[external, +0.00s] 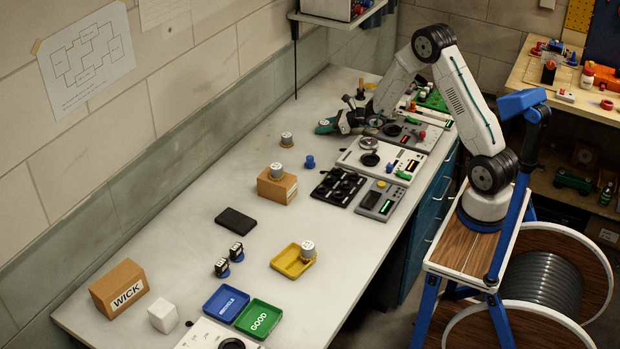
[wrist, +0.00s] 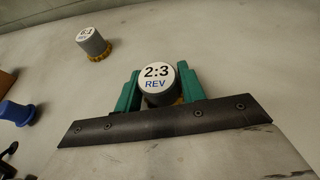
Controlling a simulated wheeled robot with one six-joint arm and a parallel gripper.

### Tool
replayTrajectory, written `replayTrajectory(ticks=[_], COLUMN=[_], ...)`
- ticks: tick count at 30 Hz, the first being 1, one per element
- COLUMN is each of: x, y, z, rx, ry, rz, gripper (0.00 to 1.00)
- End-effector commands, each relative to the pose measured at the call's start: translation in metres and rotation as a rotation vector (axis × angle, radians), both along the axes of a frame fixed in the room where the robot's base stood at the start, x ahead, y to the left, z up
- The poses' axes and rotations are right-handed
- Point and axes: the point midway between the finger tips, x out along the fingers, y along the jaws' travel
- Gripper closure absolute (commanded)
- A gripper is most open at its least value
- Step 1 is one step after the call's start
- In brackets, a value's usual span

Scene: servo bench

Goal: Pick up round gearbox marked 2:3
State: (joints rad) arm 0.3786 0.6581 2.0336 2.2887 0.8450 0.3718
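The round gearbox marked 2:3 REV (wrist: 157,78) has a white top, a dark grey body and a yellowish base. In the wrist view it stands between the two green fingers of my gripper (wrist: 158,88). The fingers flank it closely on both sides; I cannot tell whether they press on it. In the external view my gripper (external: 338,124) is low over the bench near the back, and the gearbox is not clearly visible there.
A blue knob (external: 310,161) stands nearby. Test panels (external: 380,158) line the right bench edge. A cardboard box (external: 277,187) bears another gearbox (external: 276,171).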

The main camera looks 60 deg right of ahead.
Motion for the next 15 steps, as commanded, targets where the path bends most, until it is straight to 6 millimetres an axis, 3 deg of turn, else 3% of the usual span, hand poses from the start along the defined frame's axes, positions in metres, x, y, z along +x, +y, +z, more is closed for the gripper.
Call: replayTrajectory(ticks=[1, 3, 11, 15], x=[0.0, 0.0, 0.0, 0.001], y=[0.0, 0.0, 0.0, 0.0], z=[0.0, 0.0, 0.002, 0.016], rx=[0.0, 0.0, -0.001, -0.001], ry=[0.0, 0.0, -0.001, -0.005], rz=[0.0, 0.0, 0.0, 0.0], gripper=[0.75, 0.89, 0.89, 0.89])
